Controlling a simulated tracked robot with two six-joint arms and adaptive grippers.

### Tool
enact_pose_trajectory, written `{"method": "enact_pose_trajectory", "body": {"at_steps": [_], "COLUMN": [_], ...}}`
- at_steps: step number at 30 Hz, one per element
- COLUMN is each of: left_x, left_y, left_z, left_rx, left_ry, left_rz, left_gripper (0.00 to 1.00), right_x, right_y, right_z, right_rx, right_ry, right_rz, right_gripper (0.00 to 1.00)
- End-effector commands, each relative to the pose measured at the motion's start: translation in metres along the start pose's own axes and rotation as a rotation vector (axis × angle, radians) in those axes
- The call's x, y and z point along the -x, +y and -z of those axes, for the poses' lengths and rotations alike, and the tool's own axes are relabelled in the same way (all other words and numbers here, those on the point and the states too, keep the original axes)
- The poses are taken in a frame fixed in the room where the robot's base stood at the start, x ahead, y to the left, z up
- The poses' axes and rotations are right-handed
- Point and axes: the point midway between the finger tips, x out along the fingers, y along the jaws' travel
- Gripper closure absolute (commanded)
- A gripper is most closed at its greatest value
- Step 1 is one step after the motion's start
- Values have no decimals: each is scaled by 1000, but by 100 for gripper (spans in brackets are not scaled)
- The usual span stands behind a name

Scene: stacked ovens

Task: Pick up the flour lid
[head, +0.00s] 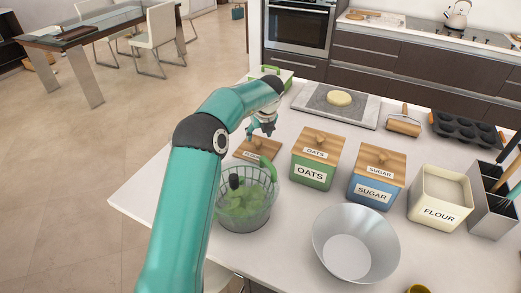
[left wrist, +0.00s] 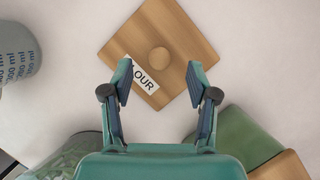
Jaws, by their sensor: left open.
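The flour lid (head: 258,149) is a square wooden lid with a round knob and a white label. It lies flat on the counter behind the green basket, partly hidden by my left gripper in the head view. In the left wrist view the flour lid (left wrist: 180,40) lies below and just beyond the fingertips, its knob ahead of the gap between them. My left gripper (head: 262,130) is open and empty above the lid; its spread fingers (left wrist: 160,80) show in the left wrist view. The flour canister (head: 438,200) stands lidless at the right. My right gripper is not in view.
The oats canister (head: 315,160) and sugar canister (head: 376,178) stand lidded to the right of the lid. A basket with green contents (head: 243,220) and a metal bowl (head: 355,262) are nearer. A dough board (head: 310,98) and rolling pin (head: 404,124) lie farther back.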

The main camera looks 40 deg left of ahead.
Motion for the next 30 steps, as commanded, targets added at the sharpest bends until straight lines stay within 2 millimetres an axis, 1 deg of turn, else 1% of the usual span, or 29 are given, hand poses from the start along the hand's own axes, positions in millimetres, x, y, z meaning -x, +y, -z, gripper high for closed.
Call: {"method": "enact_pose_trajectory", "body": {"at_steps": [5, 12, 15, 18, 23, 24, 26, 30], "left_x": [-9, -42, -52, -56, -56, -56, -55, -55], "left_y": [0, -2, -1, -2, -2, -2, -2, -2], "left_z": [1, 5, 5, 5, 5, 5, 5, 6], "left_rx": [-1, 0, 1, 0, 0, 0, 0, -1], "left_ry": [1, 2, 1, 1, 0, 0, 0, 0], "left_rz": [-2, -2, -1, 0, 1, 1, 1, 1], "left_gripper": [41, 41, 41, 41, 41, 44, 54, 78], "right_x": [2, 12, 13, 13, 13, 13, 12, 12], "right_y": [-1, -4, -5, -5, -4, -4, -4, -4], "right_z": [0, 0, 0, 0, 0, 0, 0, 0], "right_rx": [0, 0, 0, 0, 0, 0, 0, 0], "right_ry": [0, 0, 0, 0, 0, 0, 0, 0], "right_rz": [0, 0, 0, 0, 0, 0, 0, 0], "right_gripper": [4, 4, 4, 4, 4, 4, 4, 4]}}
